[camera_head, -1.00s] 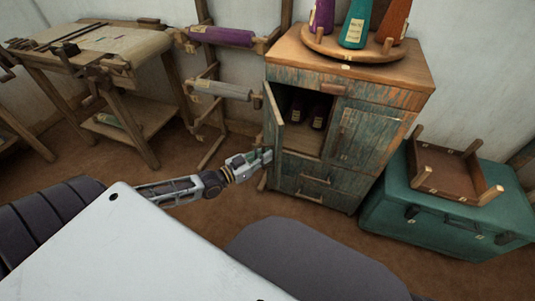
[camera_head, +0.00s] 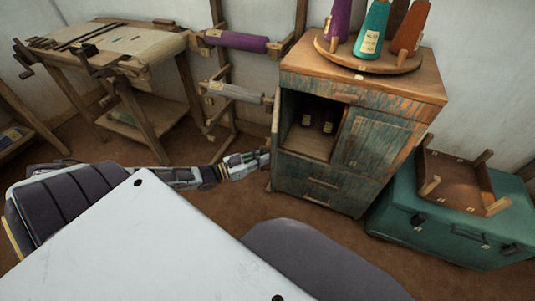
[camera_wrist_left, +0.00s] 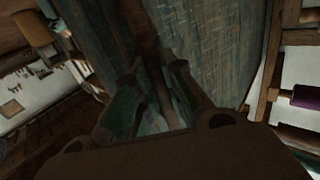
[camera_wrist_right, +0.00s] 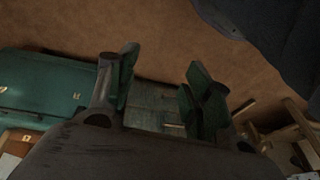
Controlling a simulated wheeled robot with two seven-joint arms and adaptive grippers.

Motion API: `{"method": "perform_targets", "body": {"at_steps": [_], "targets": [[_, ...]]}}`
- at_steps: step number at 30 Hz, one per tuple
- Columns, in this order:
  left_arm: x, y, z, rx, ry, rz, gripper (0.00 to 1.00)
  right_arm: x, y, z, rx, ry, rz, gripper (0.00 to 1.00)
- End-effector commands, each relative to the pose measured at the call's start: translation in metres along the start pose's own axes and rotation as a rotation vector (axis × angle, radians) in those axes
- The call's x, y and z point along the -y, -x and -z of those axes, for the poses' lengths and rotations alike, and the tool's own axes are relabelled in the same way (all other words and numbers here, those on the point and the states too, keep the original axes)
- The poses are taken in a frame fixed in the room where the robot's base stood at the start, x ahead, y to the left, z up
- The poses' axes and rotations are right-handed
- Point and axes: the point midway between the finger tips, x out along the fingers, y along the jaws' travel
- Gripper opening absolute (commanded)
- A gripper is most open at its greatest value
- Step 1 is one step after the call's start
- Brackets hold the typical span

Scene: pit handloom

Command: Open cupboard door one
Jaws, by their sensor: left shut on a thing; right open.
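The worn blue-green wooden cupboard (camera_head: 345,178) stands right of centre in the head view. Its left door (camera_head: 275,125) is swung open and seen nearly edge-on, and the compartment (camera_head: 308,141) behind it shows. My left gripper (camera_head: 264,158) is at the door's lower outer edge. In the left wrist view the door's blue planks (camera_wrist_left: 205,45) fill the middle, and my left gripper (camera_wrist_left: 155,105) is shut around a dark wooden part, seemingly the door's handle; the grip is dim. My right gripper (camera_wrist_right: 158,75) is open and empty in the right wrist view, outside the head view.
Dark spools (camera_head: 328,126) stand inside the compartment. Thread cones stand on a round wooden stand (camera_head: 368,62) on top. A teal chest (camera_head: 440,225) with an upturned stool (camera_head: 455,180) is at right. A rack with a purple roll (camera_head: 235,41) and a workbench (camera_head: 125,45) are at left.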

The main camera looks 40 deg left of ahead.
Motion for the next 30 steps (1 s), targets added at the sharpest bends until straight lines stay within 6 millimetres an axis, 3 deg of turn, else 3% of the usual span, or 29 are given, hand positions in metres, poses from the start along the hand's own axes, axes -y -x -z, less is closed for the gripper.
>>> {"method": "perform_targets", "body": {"at_steps": [12,28,29,30], "targets": [[0.011,0.021,-0.004,0.008,0.005,0.013,0.0,-0.007,-0.016,-0.002,0.027,0.001,-0.015,0.5],[0.014,0.023,-0.005,0.008,0.004,0.016,0.0,-0.008,-0.02,-0.007,0.04,0.001,-0.017,0.5],[0.014,0.023,-0.005,0.008,0.004,0.016,0.16,-0.008,-0.02,-0.007,0.04,0.001,-0.017,0.5],[0.014,0.023,-0.004,0.008,0.004,0.016,0.21,-0.008,-0.02,-0.007,0.04,0.001,-0.017,0.5]]}}
